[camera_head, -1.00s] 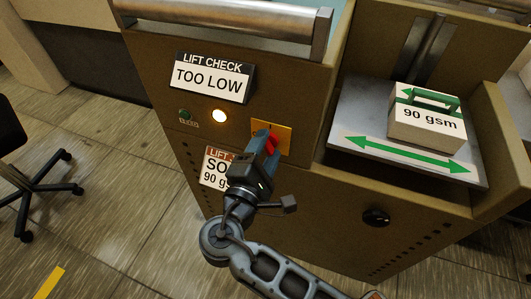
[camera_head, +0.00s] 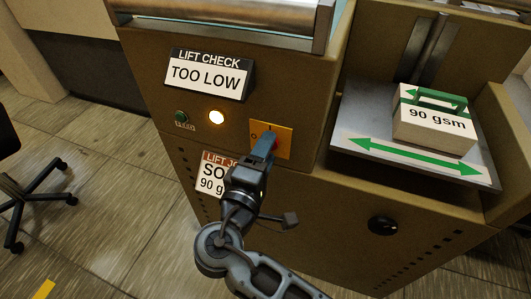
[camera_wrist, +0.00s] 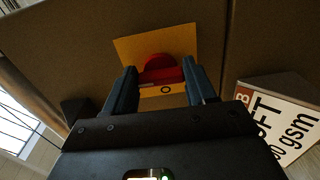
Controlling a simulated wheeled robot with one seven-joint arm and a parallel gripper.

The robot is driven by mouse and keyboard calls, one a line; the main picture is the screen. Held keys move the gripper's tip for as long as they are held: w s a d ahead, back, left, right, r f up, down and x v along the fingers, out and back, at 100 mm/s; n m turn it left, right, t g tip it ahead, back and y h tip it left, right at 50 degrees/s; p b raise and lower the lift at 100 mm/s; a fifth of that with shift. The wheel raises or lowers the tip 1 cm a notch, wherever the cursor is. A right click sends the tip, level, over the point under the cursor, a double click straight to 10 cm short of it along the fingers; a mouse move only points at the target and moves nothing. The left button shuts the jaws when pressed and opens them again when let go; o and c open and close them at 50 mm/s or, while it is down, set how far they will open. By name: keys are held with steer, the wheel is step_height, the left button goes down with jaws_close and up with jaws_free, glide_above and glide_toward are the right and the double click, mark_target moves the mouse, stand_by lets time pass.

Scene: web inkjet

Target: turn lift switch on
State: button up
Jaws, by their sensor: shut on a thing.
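The lift switch is a red knob on a yellow plate (camera_head: 284,143) on the front of the brown machine. In the wrist view the red knob (camera_wrist: 162,70) sits between the two blue fingers of my gripper (camera_wrist: 161,88), which is shut on it. An "O" mark shows on the yellow plate (camera_wrist: 180,40) near the fingers. In the head view my gripper (camera_head: 264,146) covers most of the knob. The "LIFT CHECK" sign (camera_head: 209,75) reads "TOO LOW".
An amber lamp (camera_head: 216,118) glows beside a dark green lamp (camera_head: 182,117). A job card (camera_head: 212,175) hangs below. A "90 gsm" block (camera_head: 433,125) rests on a grey platform (camera_head: 365,150) with a green arrow. A black knob (camera_head: 382,225) is at lower right.

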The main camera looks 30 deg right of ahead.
steer(key=shift+f, duration=0.1)
steer(key=o, duration=1)
steer(key=shift+o, duration=0.2)
steer(key=v, duration=0.8)
steer(key=shift+d, duration=0.1)
